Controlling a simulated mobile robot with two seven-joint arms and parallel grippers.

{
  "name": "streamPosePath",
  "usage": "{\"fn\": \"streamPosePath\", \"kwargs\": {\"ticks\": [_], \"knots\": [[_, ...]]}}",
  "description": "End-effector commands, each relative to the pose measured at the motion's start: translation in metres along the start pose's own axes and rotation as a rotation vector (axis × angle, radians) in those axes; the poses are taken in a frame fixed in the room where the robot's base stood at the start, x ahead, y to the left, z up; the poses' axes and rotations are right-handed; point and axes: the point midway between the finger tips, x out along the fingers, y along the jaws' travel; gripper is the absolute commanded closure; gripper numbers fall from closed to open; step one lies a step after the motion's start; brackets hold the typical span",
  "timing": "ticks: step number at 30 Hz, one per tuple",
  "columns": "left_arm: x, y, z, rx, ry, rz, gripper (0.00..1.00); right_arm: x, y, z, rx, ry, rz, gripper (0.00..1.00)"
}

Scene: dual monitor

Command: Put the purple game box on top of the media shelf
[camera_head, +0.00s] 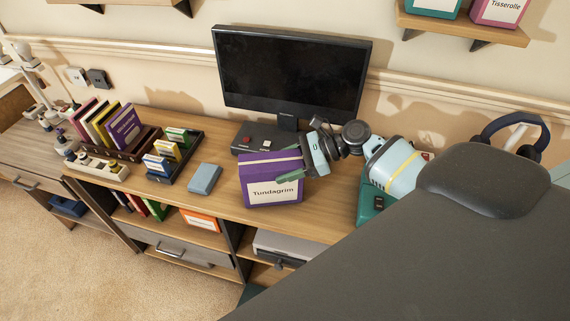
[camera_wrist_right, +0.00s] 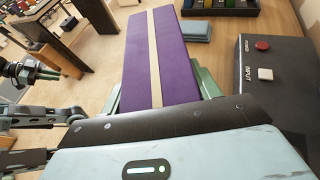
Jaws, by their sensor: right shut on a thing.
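The purple game box (camera_head: 272,180), labelled "Tundagrim", stands upright at the front of the long wooden unit (camera_head: 225,205), below and left of the monitor. My right gripper (camera_head: 288,172) is shut on its right side. In the right wrist view the purple box (camera_wrist_right: 178,65), with a pale stripe, runs away between the green fingers. I cannot tell whether its base touches the wood. Part of what looks like my left gripper (camera_wrist_right: 42,73) shows at the left edge of that view, its jaws unclear. Which furniture is the media shelf is not marked.
A black monitor (camera_head: 290,73) stands behind the box, with a dark control box (camera_head: 262,138) at its foot. A blue-grey box (camera_head: 205,179) and a dark tray (camera_head: 178,165) lie left. A wall shelf (camera_head: 463,29) at upper right holds green and pink boxes. My arm hides the lower right.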

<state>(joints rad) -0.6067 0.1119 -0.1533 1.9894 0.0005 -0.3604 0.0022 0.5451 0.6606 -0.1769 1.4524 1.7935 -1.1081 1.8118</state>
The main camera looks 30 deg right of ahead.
Motion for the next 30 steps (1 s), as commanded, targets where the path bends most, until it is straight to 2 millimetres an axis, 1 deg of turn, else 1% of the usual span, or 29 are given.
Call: {"fn": "streamPosePath", "kwargs": {"ticks": [1, 2, 6, 7, 14, 17, 19, 23, 30], "knots": [[0.0, 0.0, 0.0, 0.0, -0.001, 0.0, 0.81, 0.001, 0.0, -0.001, 0.001, -0.001, 0.0, 0.8], [0.0, 0.0, 0.0, 0.0, -0.001, 0.0, 0.81, 0.001, 0.0, -0.002, 0.001, 0.0, 0.0, 0.37], [0.0, 0.0, 0.0, 0.0, 0.0, 0.0, 0.81, 0.001, 0.0, -0.002, 0.0, 0.0, 0.0, 0.19], [0.0, 0.0, 0.0, 0.0, 0.0, 0.0, 0.81, 0.001, 0.0, -0.002, 0.001, 0.0, 0.0, 0.17], [0.0, 0.0, 0.0, 0.0, 0.0, 0.0, 0.81, 0.001, 0.0, -0.002, 0.0, 0.0, 0.0, 0.17], [0.0, 0.0, -0.001, 0.0, 0.002, 0.0, 0.81, -0.001, 0.0, 0.001, -0.001, 0.0, 0.0, 0.17], [0.0, 0.0, -0.001, 0.0, 0.002, 0.0, 0.81, -0.006, 0.0, 0.001, 0.001, 0.001, -0.001, 0.17], [0.0, 0.0, 0.0, 0.0, 0.0, 0.0, 0.81, -0.025, 0.0, 0.0, 0.001, 0.004, -0.001, 0.17], [0.001, 0.0, 0.003, 0.0, -0.004, 0.0, 0.81, -0.074, 0.0, -0.001, 0.003, 0.004, -0.001, 0.17]]}}
